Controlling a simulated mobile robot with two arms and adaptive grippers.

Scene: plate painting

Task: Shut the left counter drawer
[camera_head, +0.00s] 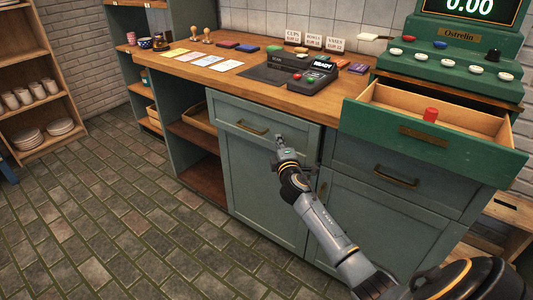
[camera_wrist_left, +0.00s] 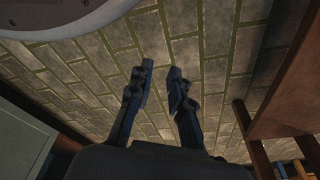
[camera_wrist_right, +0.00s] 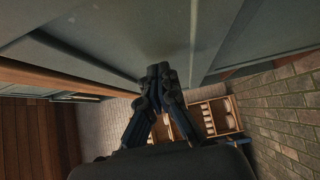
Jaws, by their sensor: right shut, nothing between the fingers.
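The left counter drawer (camera_head: 232,112) has a grey-green front with a brass handle (camera_head: 252,128), under the wooden counter top. Its front looks flush or nearly flush with the cabinet; I cannot tell whether a small gap is left. My right gripper (camera_head: 280,139) is shut and empty, just right of the handle at the drawer front; I cannot tell whether it touches. In the right wrist view its fingertips (camera_wrist_right: 160,71) are together close to a grey-green surface. My left gripper (camera_wrist_left: 161,70) is open and empty above the tiled floor, outside the head view.
A green drawer (camera_head: 425,135) under the till (camera_head: 455,65) stands open at the right, with a red cylinder (camera_head: 430,114) in it. A black device (camera_head: 300,72), cards and signs stand on the counter (camera_head: 270,92). A shelf with dishes (camera_head: 40,100) is at far left. The floor between is clear.

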